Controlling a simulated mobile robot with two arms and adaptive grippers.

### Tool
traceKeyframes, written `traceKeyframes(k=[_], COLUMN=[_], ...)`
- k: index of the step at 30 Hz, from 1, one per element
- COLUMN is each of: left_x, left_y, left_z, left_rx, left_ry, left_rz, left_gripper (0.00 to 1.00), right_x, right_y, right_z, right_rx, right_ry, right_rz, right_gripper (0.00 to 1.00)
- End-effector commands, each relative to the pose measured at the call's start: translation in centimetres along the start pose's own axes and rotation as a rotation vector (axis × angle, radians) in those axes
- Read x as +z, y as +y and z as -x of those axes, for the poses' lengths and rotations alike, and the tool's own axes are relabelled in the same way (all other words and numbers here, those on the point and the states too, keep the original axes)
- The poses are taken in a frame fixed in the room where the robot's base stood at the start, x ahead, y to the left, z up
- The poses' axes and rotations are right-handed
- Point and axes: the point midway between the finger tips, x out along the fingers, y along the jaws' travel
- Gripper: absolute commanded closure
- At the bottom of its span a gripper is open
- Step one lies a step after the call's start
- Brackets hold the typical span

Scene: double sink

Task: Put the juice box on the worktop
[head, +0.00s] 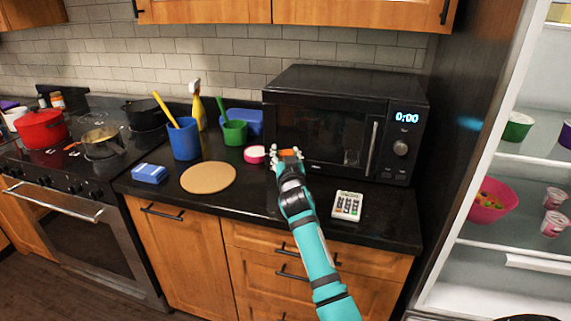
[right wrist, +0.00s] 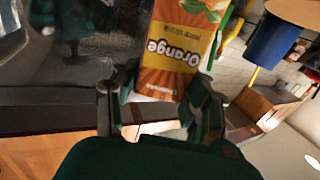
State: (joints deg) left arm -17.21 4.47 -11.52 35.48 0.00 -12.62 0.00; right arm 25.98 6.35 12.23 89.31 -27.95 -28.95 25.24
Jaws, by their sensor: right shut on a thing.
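My right gripper (head: 287,157) is over the black worktop (head: 258,202), in front of the microwave (head: 330,125). It is shut on the juice box (right wrist: 178,48), an orange carton with a yellow "Orange" label. In the right wrist view the box stands out between the two fingers of the gripper (right wrist: 155,105) and its label is upside down. In the head view only a small orange part of the box shows; my gripper hides the rest. I cannot tell whether the box touches the worktop. My left gripper is in neither view.
A pink-rimmed bowl (head: 255,154) and a green cup (head: 234,134) stand left of my gripper. A round board (head: 208,177), a blue box (head: 149,173) and a calculator-like device (head: 347,205) lie on the worktop. An open fridge (head: 500,235) is at the right. The front middle worktop is clear.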

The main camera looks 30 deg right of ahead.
Motion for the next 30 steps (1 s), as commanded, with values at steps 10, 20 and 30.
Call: traceKeyframes(k=[10, 20, 30], left_x=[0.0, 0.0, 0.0], left_y=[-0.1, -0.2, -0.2], left_z=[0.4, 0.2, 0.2], left_rx=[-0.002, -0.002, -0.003], left_ry=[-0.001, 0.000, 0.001], left_rz=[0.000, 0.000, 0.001], left_gripper=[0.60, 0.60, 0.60], right_x=[3.4, 3.7, 3.7], right_y=[-0.1, 0.0, -0.1], right_z=[0.0, 0.0, 0.0], right_rx=[-0.002, -0.002, -0.002], right_ry=[0.001, -0.001, -0.001], right_rz=[0.000, 0.001, 0.001], right_gripper=[1.00, 0.52, 0.32])
